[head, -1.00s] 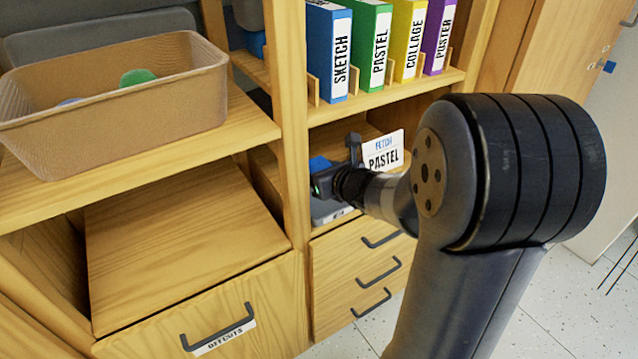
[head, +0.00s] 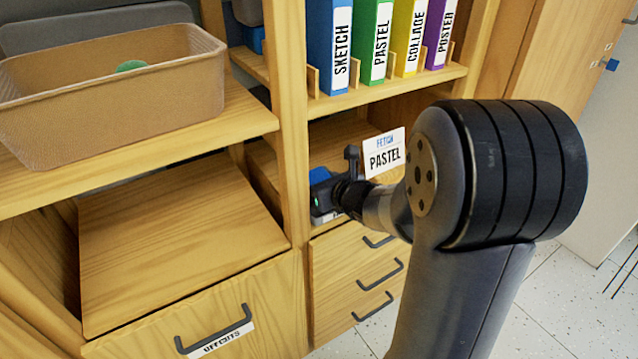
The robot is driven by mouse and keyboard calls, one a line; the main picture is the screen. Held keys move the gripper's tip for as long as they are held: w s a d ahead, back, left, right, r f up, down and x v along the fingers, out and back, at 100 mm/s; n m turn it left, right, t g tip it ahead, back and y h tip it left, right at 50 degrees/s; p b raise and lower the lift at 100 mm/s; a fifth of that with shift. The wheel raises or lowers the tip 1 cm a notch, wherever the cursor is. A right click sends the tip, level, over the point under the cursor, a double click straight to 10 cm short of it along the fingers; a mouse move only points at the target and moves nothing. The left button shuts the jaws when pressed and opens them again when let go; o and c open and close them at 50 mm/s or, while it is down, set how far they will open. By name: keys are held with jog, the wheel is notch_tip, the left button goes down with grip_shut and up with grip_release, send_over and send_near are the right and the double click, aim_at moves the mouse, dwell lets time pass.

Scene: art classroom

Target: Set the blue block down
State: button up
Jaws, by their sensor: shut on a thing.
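The blue block (head: 319,175) shows as a small patch of blue at the end of my gripper (head: 322,192), next to the wooden post. My gripper is shut on the block, inside the lower cubby of the right-hand shelf unit. The gripper body hides most of the block and the fingertips. I cannot tell whether the block touches anything beneath it. A grey object with a white label (head: 326,217) sits just below the gripper, mostly hidden.
A "FETCH PASTEL" card (head: 384,153) stands right of the gripper. Labelled binders (head: 340,50) fill the shelf above. A tan bin (head: 120,95) holding a green item stands at left, above the "OFFCUTS" drawer (head: 215,335). Handled drawers (head: 350,290) lie below the cubby.

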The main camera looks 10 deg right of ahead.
jog(key=shift+s+f, duration=0.15)
jog(key=shift+f, duration=0.25)
jog(key=o, duration=0.9)
jog(key=shift+f, duration=0.25)
jog(key=shift+o, duration=0.2)
jog(key=shift+r, duration=0.1)
jog(key=shift+r+p, duration=0.8)
jog(key=shift+p, duration=0.2)
jog(key=p+v, duration=0.3)
jog(key=v, duration=0.9)
jog(key=shift+r, duration=0.1)
